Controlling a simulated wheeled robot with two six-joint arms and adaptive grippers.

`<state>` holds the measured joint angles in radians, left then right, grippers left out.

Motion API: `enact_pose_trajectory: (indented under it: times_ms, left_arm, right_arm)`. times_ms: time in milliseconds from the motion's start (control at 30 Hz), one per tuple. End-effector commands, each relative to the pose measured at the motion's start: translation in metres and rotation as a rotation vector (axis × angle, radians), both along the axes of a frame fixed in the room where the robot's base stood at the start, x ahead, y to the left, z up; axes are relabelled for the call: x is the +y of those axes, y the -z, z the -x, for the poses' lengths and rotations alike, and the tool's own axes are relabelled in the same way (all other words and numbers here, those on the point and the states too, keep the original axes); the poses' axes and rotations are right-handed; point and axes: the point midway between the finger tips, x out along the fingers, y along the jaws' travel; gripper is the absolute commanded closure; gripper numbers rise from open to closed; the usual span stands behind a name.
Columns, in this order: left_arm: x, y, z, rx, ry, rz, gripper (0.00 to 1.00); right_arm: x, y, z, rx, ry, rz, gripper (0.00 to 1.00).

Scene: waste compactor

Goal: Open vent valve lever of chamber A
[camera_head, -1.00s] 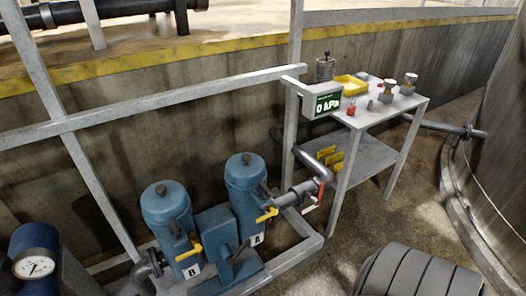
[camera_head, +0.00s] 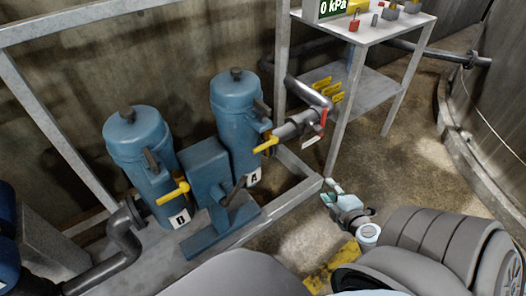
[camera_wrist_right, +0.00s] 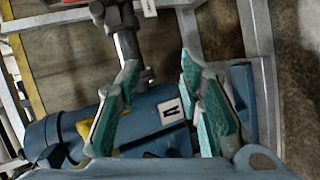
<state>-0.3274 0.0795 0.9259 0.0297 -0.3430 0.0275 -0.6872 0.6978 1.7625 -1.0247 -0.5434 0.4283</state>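Chamber A is the blue canister (camera_head: 237,125) with the "A" label (camera_head: 253,177) near its foot. A yellow lever (camera_head: 265,144) sticks out from its right side. My right gripper (camera_head: 328,192) is to the right of chamber A and apart from it, low beside the frame. In the right wrist view the two green-padded fingers (camera_wrist_right: 160,68) are spread and empty. Between and behind them show the "A" label (camera_wrist_right: 172,110) and the blue canister (camera_wrist_right: 60,135), with part of a yellow lever (camera_wrist_right: 85,128) behind the left finger. My left gripper is not in view.
The second blue canister (camera_head: 138,150) has its own yellow lever (camera_head: 174,194). A pipe with a red handle (camera_head: 322,118) runs right of chamber A. A grey table (camera_head: 400,25) stands behind. Frame rails (camera_head: 290,215) border the canisters; the floor (camera_head: 400,150) at right is clear.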

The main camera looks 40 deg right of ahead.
Motion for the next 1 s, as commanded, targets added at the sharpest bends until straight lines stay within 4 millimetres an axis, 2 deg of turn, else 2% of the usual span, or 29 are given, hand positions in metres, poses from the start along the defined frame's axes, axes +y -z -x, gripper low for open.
enact_pose_trajectory:
  times_ms: [33, 100, 133, 200, 233, 367, 533, 600, 700, 833, 1000]
  left_arm:
    - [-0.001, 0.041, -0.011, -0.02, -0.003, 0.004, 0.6]
    - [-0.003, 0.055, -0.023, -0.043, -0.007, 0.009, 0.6]
    - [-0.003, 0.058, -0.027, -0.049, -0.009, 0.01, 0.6]
    - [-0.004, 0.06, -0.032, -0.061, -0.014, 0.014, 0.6]
    - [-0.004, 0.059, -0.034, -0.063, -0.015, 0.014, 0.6]
    - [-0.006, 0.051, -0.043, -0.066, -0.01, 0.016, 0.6]
    - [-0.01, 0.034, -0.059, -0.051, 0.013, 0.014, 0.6]
    - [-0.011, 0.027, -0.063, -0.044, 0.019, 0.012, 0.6]
    - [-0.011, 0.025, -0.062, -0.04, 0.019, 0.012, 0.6]
    - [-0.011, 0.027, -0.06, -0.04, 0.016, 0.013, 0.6]
    - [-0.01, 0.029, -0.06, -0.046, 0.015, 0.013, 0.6]
  right_arm:
    - [0.026, -0.006, -0.023, -0.098, -0.129, 0.072, 0.66]
    - [0.07, -0.051, -0.041, -0.236, -0.284, 0.137, 0.66]
    - [0.086, -0.066, -0.045, -0.282, -0.333, 0.153, 0.66]
    - [0.112, -0.092, -0.048, -0.359, -0.409, 0.168, 0.66]
    - [0.118, -0.099, -0.05, -0.378, -0.428, 0.174, 0.66]
    - [0.123, -0.11, -0.068, -0.399, -0.44, 0.178, 0.66]
    - [0.121, -0.111, -0.116, -0.403, -0.436, 0.174, 0.66]
    - [0.121, -0.112, -0.138, -0.405, -0.438, 0.171, 0.66]
    - [0.121, -0.113, -0.162, -0.399, -0.437, 0.17, 0.66]
    - [0.12, -0.113, -0.181, -0.394, -0.439, 0.171, 0.66]
    - [0.121, -0.113, -0.193, -0.394, -0.443, 0.174, 0.66]
